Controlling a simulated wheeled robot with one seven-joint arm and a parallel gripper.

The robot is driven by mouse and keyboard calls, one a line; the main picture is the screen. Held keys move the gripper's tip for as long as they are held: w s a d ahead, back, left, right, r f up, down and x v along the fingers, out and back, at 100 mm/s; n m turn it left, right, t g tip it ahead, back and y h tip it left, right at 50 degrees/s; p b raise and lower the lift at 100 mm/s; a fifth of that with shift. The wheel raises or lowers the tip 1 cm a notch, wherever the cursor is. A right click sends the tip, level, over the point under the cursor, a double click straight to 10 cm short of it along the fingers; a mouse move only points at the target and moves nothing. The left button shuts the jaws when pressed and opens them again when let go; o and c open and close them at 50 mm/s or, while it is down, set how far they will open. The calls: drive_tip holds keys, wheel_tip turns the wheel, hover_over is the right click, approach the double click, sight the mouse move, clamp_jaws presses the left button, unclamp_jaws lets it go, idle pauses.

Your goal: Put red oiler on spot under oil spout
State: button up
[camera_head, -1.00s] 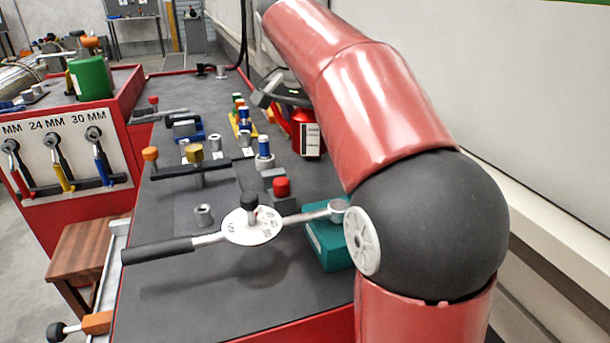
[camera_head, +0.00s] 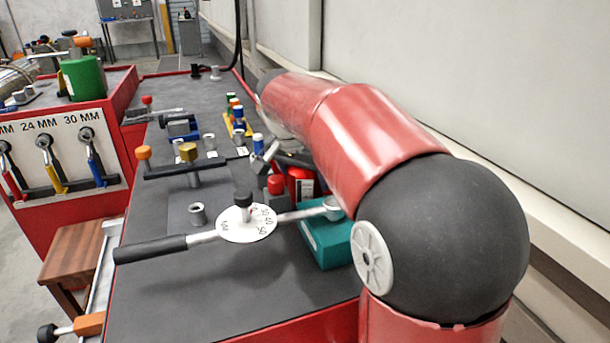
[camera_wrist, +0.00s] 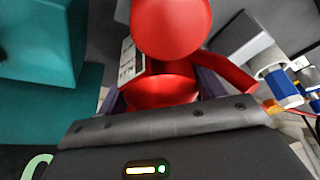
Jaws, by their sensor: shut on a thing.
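The red oiler (camera_head: 301,185), with a white label, shows partly behind my arm and the teal block in the head view. In the wrist view the red oiler (camera_wrist: 170,28) fills the top middle, with its label on the left side. My gripper (camera_wrist: 163,90) is shut on the oiler, its dark fingers on both sides of the red body. In the head view the gripper is largely hidden by my arm. The oil spout and the spot under it cannot be made out.
A teal block (camera_head: 328,240) stands close to the oiler, also in the wrist view (camera_wrist: 45,45). A long-handled tool with a white dial (camera_head: 246,224) lies in front. A red-capped block (camera_head: 275,185) and a blue-capped piece (camera_head: 258,143) stand left of the oiler.

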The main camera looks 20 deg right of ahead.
drive_tip(key=shift+f, duration=0.1)
drive_tip(key=o, duration=1.2)
